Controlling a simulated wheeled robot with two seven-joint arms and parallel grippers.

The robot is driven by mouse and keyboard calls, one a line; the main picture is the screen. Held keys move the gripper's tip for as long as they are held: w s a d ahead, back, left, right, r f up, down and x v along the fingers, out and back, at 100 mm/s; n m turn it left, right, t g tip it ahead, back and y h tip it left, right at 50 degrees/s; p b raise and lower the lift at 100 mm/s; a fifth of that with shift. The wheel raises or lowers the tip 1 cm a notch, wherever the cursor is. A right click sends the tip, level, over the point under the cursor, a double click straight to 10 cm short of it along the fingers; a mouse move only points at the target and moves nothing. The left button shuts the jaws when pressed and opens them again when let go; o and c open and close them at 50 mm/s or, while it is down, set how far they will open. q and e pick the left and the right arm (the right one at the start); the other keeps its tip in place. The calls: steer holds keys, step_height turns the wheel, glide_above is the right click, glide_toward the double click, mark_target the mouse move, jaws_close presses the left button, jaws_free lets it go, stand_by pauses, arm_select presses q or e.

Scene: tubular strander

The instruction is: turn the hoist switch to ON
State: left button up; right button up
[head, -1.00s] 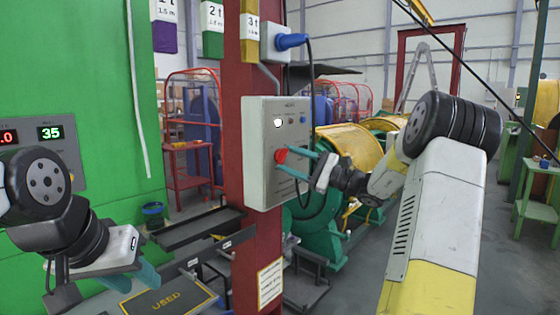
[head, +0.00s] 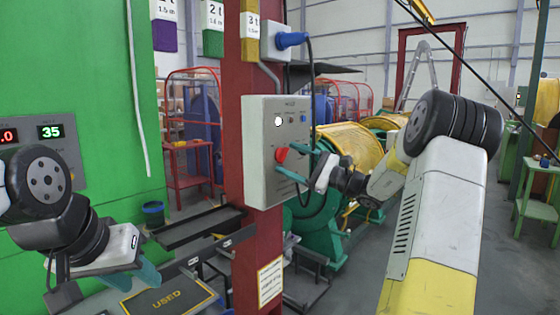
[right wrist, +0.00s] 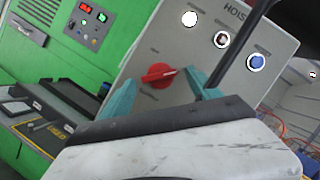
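The hoist switch box (head: 262,185) is a light grey panel on a dark red column in the head view. Its red rotary switch (head: 283,154) faces my right gripper (head: 286,160). In the right wrist view the red handle (right wrist: 158,75) lies nearly level in the picture, between the two teal fingers of my right gripper (right wrist: 160,94). The fingers are apart, with gaps to the handle on both sides; contact is not visible. The small labels around the switch are unreadable. My left gripper (head: 136,280) is low at the left, empty, its teal fingers apart.
A white lamp (right wrist: 190,19) and two other round controls sit above the switch, the right one a blue button (right wrist: 256,62). A blue plug (head: 291,40) with a hanging cable is above the box. Black trays (head: 200,228) stand left of the column.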

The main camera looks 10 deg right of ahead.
steer(key=v, duration=0.7)
steer(key=shift+s+d, duration=0.25)
steer(key=shift+d, duration=0.05)
steer(key=shift+f, duration=0.1)
steer(key=s+a+f+n+g+h, duration=0.25)
steer(key=s+a+n+g, duration=0.2)
steer(key=s+a, duration=0.4)
steer(key=s+a+f+n+g+h, duration=0.25)
steer(key=s+a+n+g, duration=0.2)
steer(key=s+a, duration=0.4)
steer(key=s+d+f+n+t+h, duration=0.1)
steer(key=s+d+n+h, duration=0.1)
steer(key=s+h, duration=0.3)
steer(key=s+d+f+n+t+h, duration=0.1)
steer(key=s+d+f+n+h, duration=0.1)
steer(key=s+n+h, duration=0.3)
steer(key=shift+s+d+n+t, duration=0.3)
steer(key=shift+s+d+t, duration=0.15)
steer(key=shift+s, duration=0.55)
